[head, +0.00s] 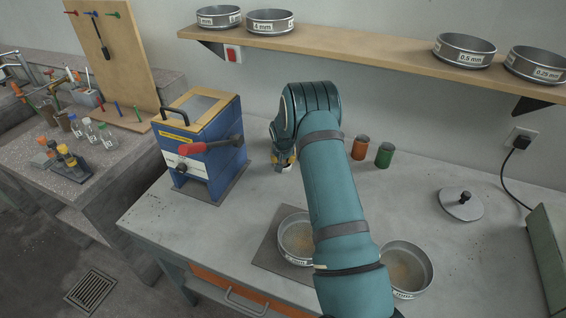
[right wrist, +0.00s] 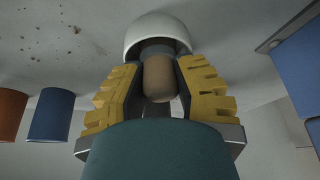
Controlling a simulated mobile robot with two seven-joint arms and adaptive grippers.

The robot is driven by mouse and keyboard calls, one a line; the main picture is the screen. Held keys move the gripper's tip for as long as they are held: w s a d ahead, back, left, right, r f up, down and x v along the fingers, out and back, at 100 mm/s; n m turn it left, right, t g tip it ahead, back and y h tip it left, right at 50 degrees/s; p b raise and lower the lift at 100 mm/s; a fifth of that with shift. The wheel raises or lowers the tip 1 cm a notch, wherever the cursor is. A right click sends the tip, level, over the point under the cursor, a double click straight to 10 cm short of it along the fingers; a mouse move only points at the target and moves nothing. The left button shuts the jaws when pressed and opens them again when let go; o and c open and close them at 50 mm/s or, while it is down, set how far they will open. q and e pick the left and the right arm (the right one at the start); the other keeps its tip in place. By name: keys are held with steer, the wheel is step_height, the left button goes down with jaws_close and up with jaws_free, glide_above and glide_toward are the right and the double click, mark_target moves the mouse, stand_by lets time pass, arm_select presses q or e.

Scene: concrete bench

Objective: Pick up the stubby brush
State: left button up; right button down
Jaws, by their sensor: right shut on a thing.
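The stubby brush (right wrist: 158,76) shows in the right wrist view as a short tan handle with a dark collar and a pale, rounded head. My right gripper (right wrist: 158,85) has its yellow ridged pads on either side of the handle and is shut on it. In the head view my right gripper (head: 284,161) points down over the bench, just right of the blue machine. Most of the brush is hidden there by the gripper and wrist. I cannot tell whether the brush touches the bench. My left gripper is not in view.
The blue machine (head: 222,160) with a red-knobbed lever stands close left. An orange jar (head: 361,148) and a green jar (head: 384,155) stand right of the wrist. Two sieves (head: 414,286) lie near the front edge. A metal lid (head: 461,207) lies right, with clear bench around it.

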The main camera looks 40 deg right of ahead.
step_height(320, 180, up, 10)
steer(key=shift+f+p, duration=0.1)
steer(key=shift+p, duration=0.35)
stand_by(0.3)
steer(key=c, duration=1.5)
jaws_free()
jaws_close()
steer(key=shift+a, duration=0.1)
